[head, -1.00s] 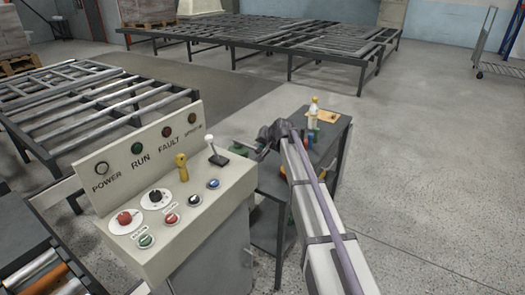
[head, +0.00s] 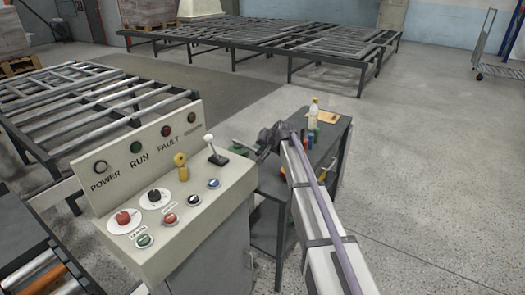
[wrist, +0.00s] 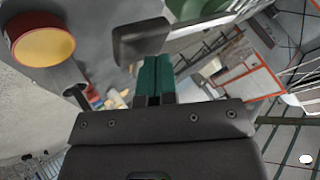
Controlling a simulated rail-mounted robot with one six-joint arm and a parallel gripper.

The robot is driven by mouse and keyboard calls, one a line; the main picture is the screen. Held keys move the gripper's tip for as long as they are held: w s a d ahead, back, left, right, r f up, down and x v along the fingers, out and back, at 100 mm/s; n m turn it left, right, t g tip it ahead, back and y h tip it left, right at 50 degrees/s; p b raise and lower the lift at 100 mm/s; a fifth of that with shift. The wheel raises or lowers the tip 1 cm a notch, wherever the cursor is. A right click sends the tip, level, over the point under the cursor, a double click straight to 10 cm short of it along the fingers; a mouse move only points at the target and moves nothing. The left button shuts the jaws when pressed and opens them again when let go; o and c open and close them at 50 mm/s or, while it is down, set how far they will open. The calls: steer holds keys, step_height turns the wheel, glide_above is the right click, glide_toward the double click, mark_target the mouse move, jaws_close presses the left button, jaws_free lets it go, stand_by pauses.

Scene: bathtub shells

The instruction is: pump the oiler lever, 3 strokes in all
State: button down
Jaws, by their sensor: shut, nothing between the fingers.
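My gripper (head: 241,146) is at the back right of the control console in the head view, above the gap between console and side table. In the wrist view its teal fingers (wrist: 153,78) are together and empty. A round red-and-yellow end piece (wrist: 42,40) is at the wrist view's upper left, apart from the fingers. A dark flat block (wrist: 140,38) shows just beyond the fingertips; I cannot tell if they touch. I cannot tell for sure which part is the oiler lever. A white-knobbed lever (head: 210,147) stands on the console, left of my gripper.
The console (head: 105,220) has several buttons, dials and a yellow-handled switch (head: 181,166). The dark side table (head: 325,150) holds a bottle (head: 314,108) and small items beside my arm. Roller frames (head: 90,105) stand at the left.

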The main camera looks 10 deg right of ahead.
steer(key=shift+s+f+b, duration=0.1)
steer(key=shift+f+b, duration=0.7)
steer(key=shift+b, duration=0.05)
stand_by(0.6)
steer(key=shift+r, duration=0.15)
stand_by(0.4)
steer(key=shift+w+a+r+p, duration=0.1)
steer(key=shift+w+r+p, duration=0.1)
steer(key=shift+r+p, duration=1.7)
steer(key=shift+p, duration=0.25)
step_height(320, 180, up, 5)
steer(key=p, duration=0.5)
